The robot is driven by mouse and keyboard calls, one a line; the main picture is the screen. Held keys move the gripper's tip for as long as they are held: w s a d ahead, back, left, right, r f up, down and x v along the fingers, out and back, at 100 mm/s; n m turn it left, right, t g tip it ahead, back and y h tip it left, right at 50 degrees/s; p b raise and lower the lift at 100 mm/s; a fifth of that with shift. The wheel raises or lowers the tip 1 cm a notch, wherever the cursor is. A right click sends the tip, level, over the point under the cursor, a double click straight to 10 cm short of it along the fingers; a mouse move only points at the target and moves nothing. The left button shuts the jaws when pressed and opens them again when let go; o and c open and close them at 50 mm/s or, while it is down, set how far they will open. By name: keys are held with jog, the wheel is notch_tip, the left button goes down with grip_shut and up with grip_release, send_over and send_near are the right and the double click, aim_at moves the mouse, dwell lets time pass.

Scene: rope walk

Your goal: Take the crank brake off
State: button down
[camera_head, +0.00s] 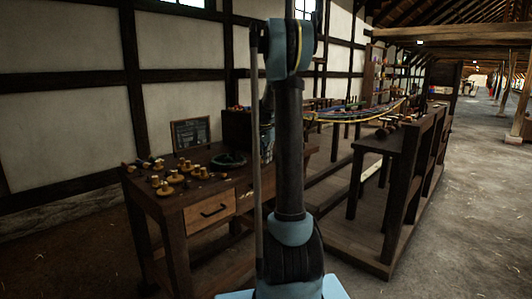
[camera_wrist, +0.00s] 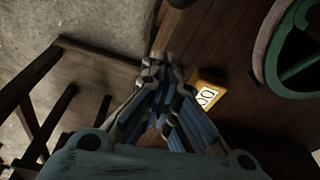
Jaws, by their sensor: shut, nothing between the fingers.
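My gripper (camera_wrist: 164,66) is shut and empty in the wrist view, its fingertips pointing toward a dark wooden surface (camera_wrist: 222,50). A small yellow-orange block (camera_wrist: 209,84) with a white marked label sits just right of the fingers, partly hidden by them. A green spoked wheel (camera_wrist: 268,60) shows at the right edge, apart from the gripper. I cannot tell which part is the crank brake. In the head view my arm stands in the middle and the gripper cannot be made out.
A wooden bench (camera_head: 180,200) at left holds several yellow pieces (camera_head: 168,188) and a dark green ring (camera_head: 229,160). A small dark board (camera_head: 190,132) stands behind them. A long wooden frame (camera_head: 400,170) with stretched ropes (camera_head: 345,116) is at right. The floor (camera_head: 470,220) at far right is clear.

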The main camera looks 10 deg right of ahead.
jog(key=shift+w+f, duration=0.15)
jog(key=shift+f, duration=0.55)
jog(key=shift+s+a+r, duration=0.2)
jog(key=shift+s+a, duration=0.5)
jog(key=shift+s+a+r, duration=0.2)
jog(key=shift+s+a, duration=0.45)
jog(key=shift+s, duration=0.05)
jog(key=shift+s, duration=0.1)
